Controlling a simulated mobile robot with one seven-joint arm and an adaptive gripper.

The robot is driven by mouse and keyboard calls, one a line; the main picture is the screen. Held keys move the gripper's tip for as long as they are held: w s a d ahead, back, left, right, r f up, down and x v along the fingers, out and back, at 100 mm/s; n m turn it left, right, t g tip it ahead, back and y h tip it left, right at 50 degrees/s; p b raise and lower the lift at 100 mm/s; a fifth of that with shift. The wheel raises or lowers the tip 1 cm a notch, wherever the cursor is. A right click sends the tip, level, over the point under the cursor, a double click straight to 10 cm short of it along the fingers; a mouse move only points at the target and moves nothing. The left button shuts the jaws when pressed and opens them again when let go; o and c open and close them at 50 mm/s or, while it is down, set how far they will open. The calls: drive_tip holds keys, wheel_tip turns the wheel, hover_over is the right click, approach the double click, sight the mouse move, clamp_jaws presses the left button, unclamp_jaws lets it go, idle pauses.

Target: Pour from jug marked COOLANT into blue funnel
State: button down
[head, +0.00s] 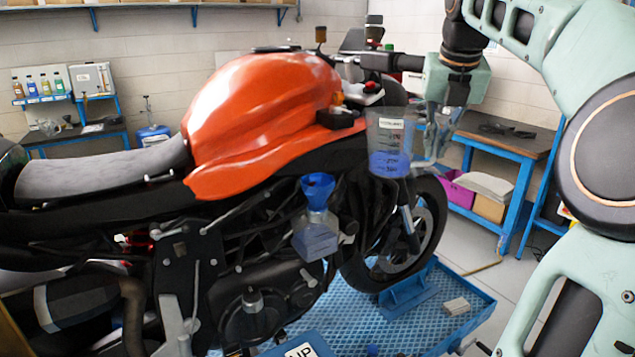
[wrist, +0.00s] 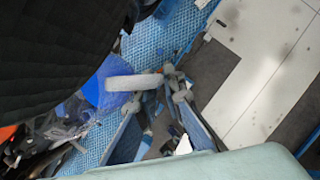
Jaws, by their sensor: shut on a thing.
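A clear jug (head: 388,143) with blue liquid in its lower part hangs upright in the air in the head view. Its white label has dark letters too small to read surely. My gripper (head: 428,140) is shut on the jug's handle, on the jug's right side. In the wrist view the pale handle (wrist: 135,82) lies by my gripper (wrist: 172,88), with the blue liquid (wrist: 103,85) beyond. The blue funnel (head: 317,188) sits upright on a clear container (head: 315,235) beside the motorcycle, lower and to the left of the jug, apart from it.
An orange motorcycle (head: 260,110) fills the middle and left, its tank and handlebar close behind the jug. It stands on a blue textured platform (head: 345,325). A workbench (head: 505,140) stands at the right. Open air lies between jug and funnel.

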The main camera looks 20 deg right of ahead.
drive_tip(key=shift+r, duration=0.1)
drive_tip(key=s+d+r+p, duration=0.1)
drive_tip(key=s+d+r, duration=0.1)
drive_tip(key=d+r, duration=0.1)
drive_tip(key=shift+s, duration=0.3)
drive_tip(key=shift+w+f, duration=0.1)
drive_tip(key=shift+f, duration=0.1)
idle(0.5)
